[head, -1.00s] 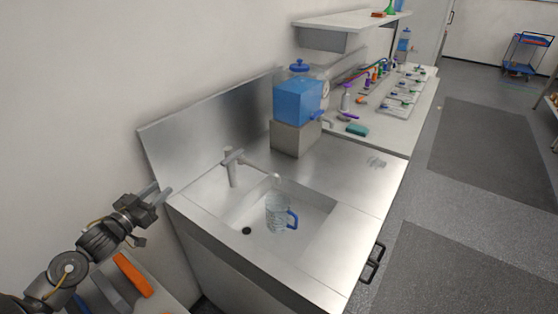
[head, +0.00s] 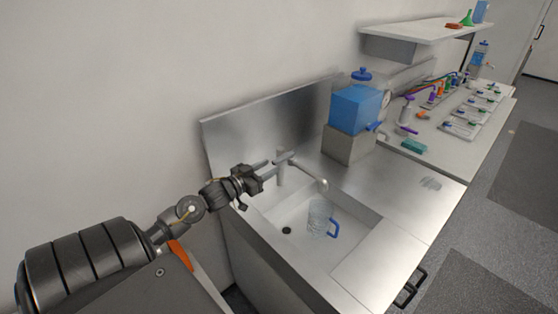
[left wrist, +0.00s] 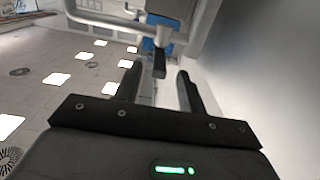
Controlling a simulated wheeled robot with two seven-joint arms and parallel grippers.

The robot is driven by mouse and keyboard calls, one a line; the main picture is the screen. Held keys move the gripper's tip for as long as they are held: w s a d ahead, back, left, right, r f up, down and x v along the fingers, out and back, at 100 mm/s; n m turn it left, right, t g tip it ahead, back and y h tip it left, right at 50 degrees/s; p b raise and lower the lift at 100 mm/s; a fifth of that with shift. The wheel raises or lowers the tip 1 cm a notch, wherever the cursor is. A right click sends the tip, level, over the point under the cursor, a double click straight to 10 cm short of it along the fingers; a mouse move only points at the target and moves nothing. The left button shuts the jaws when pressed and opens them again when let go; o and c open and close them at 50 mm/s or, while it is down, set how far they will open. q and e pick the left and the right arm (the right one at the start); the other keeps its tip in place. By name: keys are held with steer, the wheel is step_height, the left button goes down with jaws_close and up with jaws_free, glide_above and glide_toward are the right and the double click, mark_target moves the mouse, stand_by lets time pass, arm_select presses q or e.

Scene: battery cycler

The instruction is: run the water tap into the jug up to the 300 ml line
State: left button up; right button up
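The clear jug (head: 319,217) with a blue handle stands in the sink basin (head: 270,220), below the end of the tap spout (head: 322,185). I see no running water; the jug's level and 300 ml line are too small to read. The metal tap (head: 281,177) rises at the sink's back edge. My left gripper (head: 275,165) is at the tap's top, by its lever. In the left wrist view my left gripper (left wrist: 159,82) has its fingers apart, with the dark end of the tap lever (left wrist: 160,63) just ahead between the tips. My right gripper is not in view.
A blue water container (head: 356,108) with a spigot stands on a metal block behind the sink. A steel backsplash (head: 270,115) runs along the wall. The steel counter (head: 390,185) right of the sink is mostly clear.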

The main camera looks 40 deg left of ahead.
mark_target(278, 162)
arm_select(q)
steer(key=shift+w+d+p, duration=0.2)
steer(key=shift+w+p, duration=0.3)
steer(key=shift+w, duration=2.1)
jaws_close()
